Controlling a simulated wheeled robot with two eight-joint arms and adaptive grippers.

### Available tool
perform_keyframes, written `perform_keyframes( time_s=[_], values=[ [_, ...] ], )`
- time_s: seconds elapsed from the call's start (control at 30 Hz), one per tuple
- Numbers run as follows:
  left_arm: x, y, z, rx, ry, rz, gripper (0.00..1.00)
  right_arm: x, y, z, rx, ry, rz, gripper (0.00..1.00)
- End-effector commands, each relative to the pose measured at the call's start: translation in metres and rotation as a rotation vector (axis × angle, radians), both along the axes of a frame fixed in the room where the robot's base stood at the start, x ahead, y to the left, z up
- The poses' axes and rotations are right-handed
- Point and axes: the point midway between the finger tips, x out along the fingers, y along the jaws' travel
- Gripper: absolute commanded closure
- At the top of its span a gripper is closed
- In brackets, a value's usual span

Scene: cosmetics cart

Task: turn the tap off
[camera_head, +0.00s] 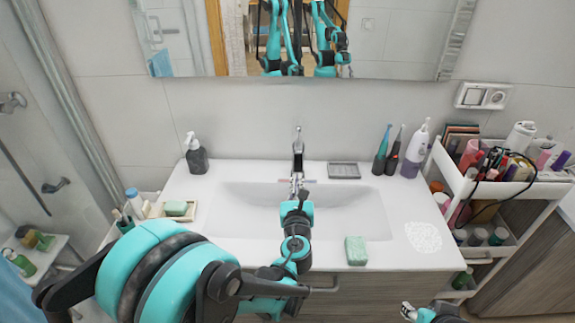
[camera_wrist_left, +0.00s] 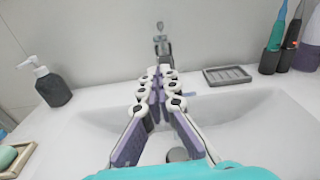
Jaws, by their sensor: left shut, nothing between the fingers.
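The chrome tap (camera_head: 298,150) stands at the back middle of the white basin (camera_head: 345,208), its lever at the top. In the left wrist view the tap (camera_wrist_left: 161,42) is straight ahead, beyond the fingertips. My left gripper (camera_head: 297,184) is over the basin, just in front of the tap and partly overlapping its lower part. In the left wrist view the left gripper (camera_wrist_left: 156,72) has its fingers shut and empty. I cannot tell whether the fingertips touch the tap. I see no clear water stream. My right gripper (camera_head: 408,311) is at the bottom right, away from the tap.
A dark soap dispenser (camera_head: 196,155) stands left of the basin. A grey soap dish (camera_head: 344,170) lies right of the tap, with electric toothbrushes (camera_head: 387,152) beyond. A green sponge (camera_head: 356,250) lies at the front edge. A loaded cart (camera_head: 500,187) stands at right.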

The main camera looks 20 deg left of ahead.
Motion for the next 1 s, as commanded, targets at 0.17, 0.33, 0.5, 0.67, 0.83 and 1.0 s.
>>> perform_keyframes(
  time_s=[0.17,0.33,0.5,0.67,0.83,1.0],
  values=[
    [0.003,-0.004,-0.001,0.061,0.003,-0.015,1.0,0.0,0.0,0.0,0.0,0.0,0.0,0.57],
    [0.003,-0.004,-0.001,0.059,0.002,-0.014,1.0,0.0,0.0,0.0,0.0,0.0,0.0,0.57],
    [0.007,-0.003,-0.002,0.057,0.003,-0.013,1.0,0.0,0.0,-0.002,0.0,0.0,0.0,0.57],
    [0.028,0.004,-0.004,0.056,0.003,-0.011,1.0,0.0,0.0,-0.007,0.0,0.0,0.0,0.57],
    [0.059,0.013,-0.006,0.055,0.003,-0.012,1.0,0.0,0.0,-0.015,0.0,0.0,0.0,0.57],
    [0.084,0.02,-0.007,0.055,0.003,-0.012,1.0,0.0,0.0,-0.021,0.0,0.0,0.0,0.57]
  ],
)
